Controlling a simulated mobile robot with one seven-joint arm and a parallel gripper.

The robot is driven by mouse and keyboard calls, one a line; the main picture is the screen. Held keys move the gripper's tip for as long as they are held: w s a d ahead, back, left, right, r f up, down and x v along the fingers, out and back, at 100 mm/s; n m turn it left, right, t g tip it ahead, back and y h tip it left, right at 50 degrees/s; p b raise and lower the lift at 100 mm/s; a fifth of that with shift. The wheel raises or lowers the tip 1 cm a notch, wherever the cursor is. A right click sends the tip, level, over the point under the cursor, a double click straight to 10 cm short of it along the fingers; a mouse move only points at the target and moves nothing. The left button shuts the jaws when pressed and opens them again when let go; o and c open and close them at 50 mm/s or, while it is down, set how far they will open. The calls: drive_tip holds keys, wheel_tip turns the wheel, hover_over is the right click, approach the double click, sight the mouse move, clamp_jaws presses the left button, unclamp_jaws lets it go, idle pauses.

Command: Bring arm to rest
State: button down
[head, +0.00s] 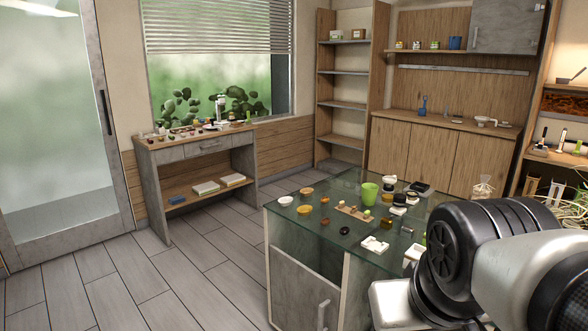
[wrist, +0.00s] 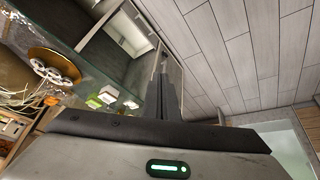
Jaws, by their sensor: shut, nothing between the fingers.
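My arm (head: 470,255) fills the lower right of the head view, in front of the right part of the glass-topped table. My gripper shows in the wrist view (wrist: 163,75), with its fingers together and nothing between them. It points past the edge of the glass table, with the grey plank floor beyond. The fingertips do not show in the head view.
The glass-topped table (head: 285,221) bears a green cup (head: 369,193), small bowls and several little items. A side table (head: 166,156) stands under the window. Wooden cabinets (head: 427,152) line the back. The floor (head: 190,270) at left is clear.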

wheel_tip(320, 180, up, 20)
drive_tip(key=s+a+p, duration=0.1)
drive_tip(key=p, duration=1.9)
drive_tip(key=shift+r, duration=0.25)
